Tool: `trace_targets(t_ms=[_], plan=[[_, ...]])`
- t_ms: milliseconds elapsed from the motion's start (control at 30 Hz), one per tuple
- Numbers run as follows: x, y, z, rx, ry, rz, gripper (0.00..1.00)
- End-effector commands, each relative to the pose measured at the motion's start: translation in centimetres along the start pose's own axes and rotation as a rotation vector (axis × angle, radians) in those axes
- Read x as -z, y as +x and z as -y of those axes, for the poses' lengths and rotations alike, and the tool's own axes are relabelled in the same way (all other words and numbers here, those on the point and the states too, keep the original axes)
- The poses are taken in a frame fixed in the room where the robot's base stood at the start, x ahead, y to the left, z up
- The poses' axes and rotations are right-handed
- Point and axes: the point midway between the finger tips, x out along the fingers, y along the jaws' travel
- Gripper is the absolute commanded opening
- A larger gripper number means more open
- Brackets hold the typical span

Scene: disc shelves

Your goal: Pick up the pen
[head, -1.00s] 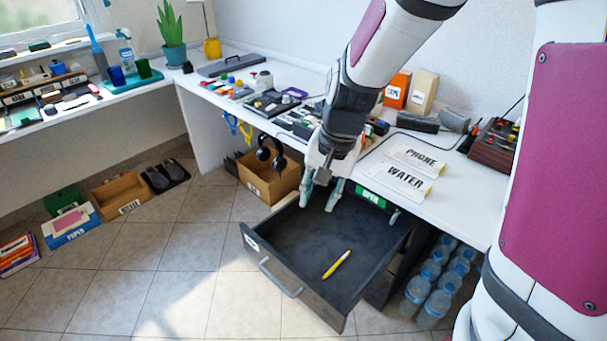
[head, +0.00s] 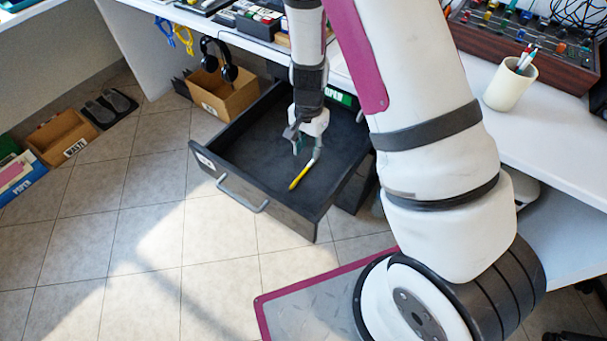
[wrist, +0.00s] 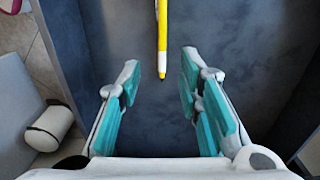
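A yellow pen (head: 302,175) lies on the dark floor of an open drawer (head: 255,185). In the wrist view the pen (wrist: 162,40) runs from the top edge down to its tip, just ahead of and between my fingers. My gripper (wrist: 158,85) is open, with teal pads apart and nothing between them. In the head view my gripper (head: 307,150) points down inside the drawer area, close above the pen and partly covering it. I cannot tell the exact height of the fingertips above the drawer floor.
The drawer's front with its handle (head: 240,195) faces the tiled floor, and its walls surround the pen. The white desk (head: 545,130) stands behind and to the right, with a pen cup (head: 510,82) on it.

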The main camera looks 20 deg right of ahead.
Motion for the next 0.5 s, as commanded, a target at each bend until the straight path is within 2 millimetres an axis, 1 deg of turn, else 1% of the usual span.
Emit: trace_targets(t_ms=[33,100,367,500], plan=[[0.0,1.0,0.0,-0.001,0.000,0.001,0.32],[0.0,1.8,0.0,-0.001,0.001,0.001,0.32],[0.0,3.0,0.1,0.000,0.000,0.000,0.32],[0.0,4.8,0.2,-0.001,-0.001,0.001,0.32]])
